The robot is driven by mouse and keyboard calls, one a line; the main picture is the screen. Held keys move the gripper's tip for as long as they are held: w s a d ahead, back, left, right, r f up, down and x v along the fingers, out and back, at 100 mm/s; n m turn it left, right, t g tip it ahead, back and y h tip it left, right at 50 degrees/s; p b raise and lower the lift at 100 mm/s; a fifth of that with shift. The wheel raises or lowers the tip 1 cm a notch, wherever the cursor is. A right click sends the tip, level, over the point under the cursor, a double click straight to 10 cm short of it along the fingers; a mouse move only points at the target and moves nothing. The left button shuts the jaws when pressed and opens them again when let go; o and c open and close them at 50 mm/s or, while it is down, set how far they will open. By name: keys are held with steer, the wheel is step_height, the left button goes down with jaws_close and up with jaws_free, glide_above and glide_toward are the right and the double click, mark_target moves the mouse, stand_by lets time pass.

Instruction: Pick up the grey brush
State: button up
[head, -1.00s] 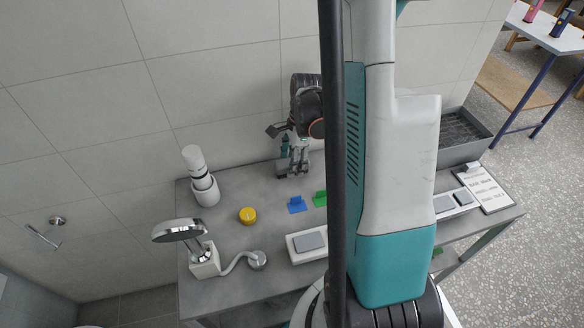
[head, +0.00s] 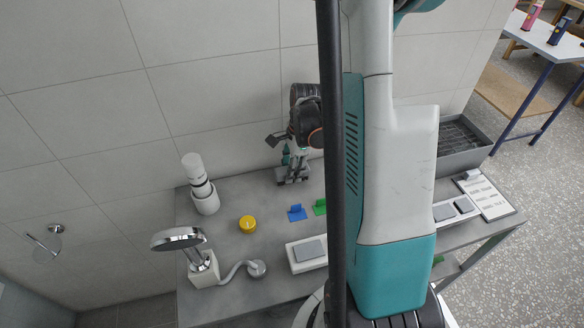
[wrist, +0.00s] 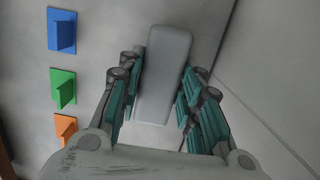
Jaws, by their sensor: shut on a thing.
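The grey brush (wrist: 168,60) shows in the wrist view as a long, smooth, rounded grey block between the teal-padded fingers. My gripper (wrist: 160,98) is shut on it, with fingers on its left and right sides. In the head view my gripper (head: 292,178) is low over the back of the grey table, near the tiled wall. The brush is hard to make out there. I cannot tell whether it still touches the table.
A blue hook (wrist: 62,31), a green hook (wrist: 63,88) and an orange hook (wrist: 65,128) lie left of the brush. The grey table (head: 235,260) also holds a yellow knob (head: 247,224), a white bottle (head: 197,175) in a cup and a shower head (head: 178,238). The tiled wall is close behind.

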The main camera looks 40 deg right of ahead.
step_height(320, 180, up, 20)
steer(key=p, duration=0.6)
steer(key=shift+f, duration=0.2)
steer(key=shift+o, duration=0.7)
